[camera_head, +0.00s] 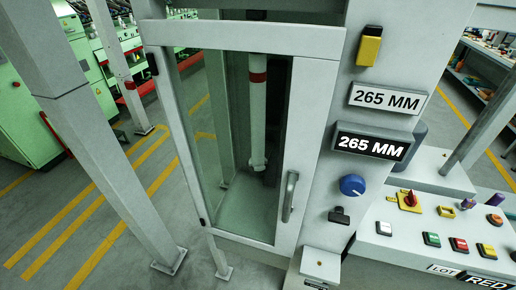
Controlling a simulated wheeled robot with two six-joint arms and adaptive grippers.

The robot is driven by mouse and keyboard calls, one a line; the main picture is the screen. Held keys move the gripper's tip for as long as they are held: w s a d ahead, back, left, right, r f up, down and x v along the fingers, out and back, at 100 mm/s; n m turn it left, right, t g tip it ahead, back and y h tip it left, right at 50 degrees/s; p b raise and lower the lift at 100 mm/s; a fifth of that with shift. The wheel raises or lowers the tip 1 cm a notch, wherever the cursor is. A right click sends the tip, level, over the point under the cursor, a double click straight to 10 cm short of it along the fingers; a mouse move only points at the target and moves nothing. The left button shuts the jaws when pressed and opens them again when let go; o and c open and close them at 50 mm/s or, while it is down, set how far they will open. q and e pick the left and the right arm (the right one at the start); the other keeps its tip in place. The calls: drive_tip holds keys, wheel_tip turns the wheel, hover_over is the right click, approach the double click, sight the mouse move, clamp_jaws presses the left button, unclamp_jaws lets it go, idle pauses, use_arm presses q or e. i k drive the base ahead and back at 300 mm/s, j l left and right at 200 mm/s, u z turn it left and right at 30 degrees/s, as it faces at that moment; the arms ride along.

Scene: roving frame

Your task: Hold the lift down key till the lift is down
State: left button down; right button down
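A glass-doored cabinet (318,120) stands in the middle of the view, its door looking shut. Inside hangs a white vertical post with a red band (257,110), which may be the lift. On the cabinet's right column are a white sign (388,98) and a black display (372,146), both reading 265 MM. A yellow block (369,50) sits above them, and a blue knob (352,185) and a small black key (339,216) below. I cannot tell which control is the lift down key. Neither gripper shows.
At right a control desk (400,257) holds a red rotary switch (410,198) and white, green (432,239), red (459,244) and yellow buttons. A LOT RED label (470,276) is at its front edge. Grey posts (110,165) stand left. Yellow lines mark the floor.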

sight(385, 227)
drive_tip(key=z, duration=1.3)
